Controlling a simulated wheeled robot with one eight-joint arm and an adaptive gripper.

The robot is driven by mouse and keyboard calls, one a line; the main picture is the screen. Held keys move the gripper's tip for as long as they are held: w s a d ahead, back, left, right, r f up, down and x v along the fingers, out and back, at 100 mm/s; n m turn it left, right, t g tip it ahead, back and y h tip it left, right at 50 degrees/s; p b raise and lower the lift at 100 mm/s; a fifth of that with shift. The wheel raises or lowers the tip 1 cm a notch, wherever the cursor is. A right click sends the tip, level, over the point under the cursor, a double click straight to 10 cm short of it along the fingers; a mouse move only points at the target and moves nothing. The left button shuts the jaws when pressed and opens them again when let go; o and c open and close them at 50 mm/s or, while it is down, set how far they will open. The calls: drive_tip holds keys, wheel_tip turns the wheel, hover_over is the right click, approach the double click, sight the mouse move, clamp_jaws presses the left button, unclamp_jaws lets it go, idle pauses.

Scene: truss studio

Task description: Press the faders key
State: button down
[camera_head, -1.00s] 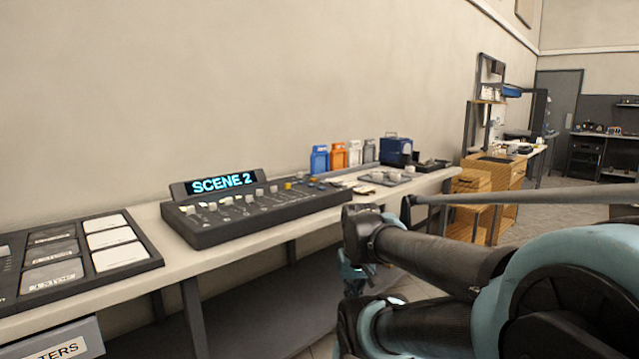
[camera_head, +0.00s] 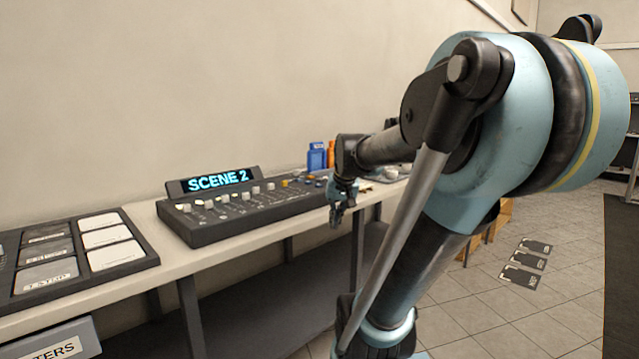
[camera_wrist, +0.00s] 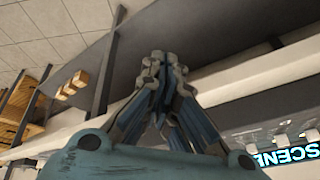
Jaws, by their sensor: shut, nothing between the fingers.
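A dark fader console (camera_head: 250,210) with several sliders and knobs sits on the white bench. Its display (camera_head: 217,182) reads "SCENE 2" and also shows at the lower right of the wrist view (camera_wrist: 288,155). To its left lies a dark key panel (camera_head: 75,258) with grey and white keys; one grey key (camera_head: 48,275) has a label too small to read surely. I cannot tell which key is the faders key. My gripper (camera_head: 336,221) hangs just off the bench's front edge, right of the console. In the wrist view my gripper (camera_wrist: 158,56) is shut and empty.
The white bench (camera_head: 150,290) runs along the wall, with its front edge near my gripper. Blue and orange containers (camera_head: 318,156) stand behind my arm. Dark cards (camera_head: 524,262) lie on the tiled floor at right. A drawer labelled "...TERS" (camera_head: 60,350) is at lower left.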

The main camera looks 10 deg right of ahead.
drive_tip(key=w+r+m+t, duration=0.1)
drive_tip(key=w+r, duration=0.4)
drive_tip(key=w, duration=0.8)
drive_tip(key=w+d+r+m+t, duration=0.1)
drive_tip(key=w+r, duration=0.4)
drive_tip(key=w, duration=0.7)
drive_tip(key=w+d+r+m+t+y, duration=0.1)
drive_tip(key=w+r, duration=0.4)
drive_tip(key=w, duration=0.8)
drive_tip(key=shift+w+r+m+t, duration=0.35)
drive_tip(key=shift+r+m+t, duration=0.05)
drive_tip(key=shift+m+t, duration=0.4)
drive_tip(key=shift+f, duration=0.1)
drive_tip(key=shift+f, duration=4.35)
drive_tip(key=shift+f, duration=0.7)
drive_tip(key=shift+r, duration=0.85)
drive_tip(key=shift+r, duration=2.5)
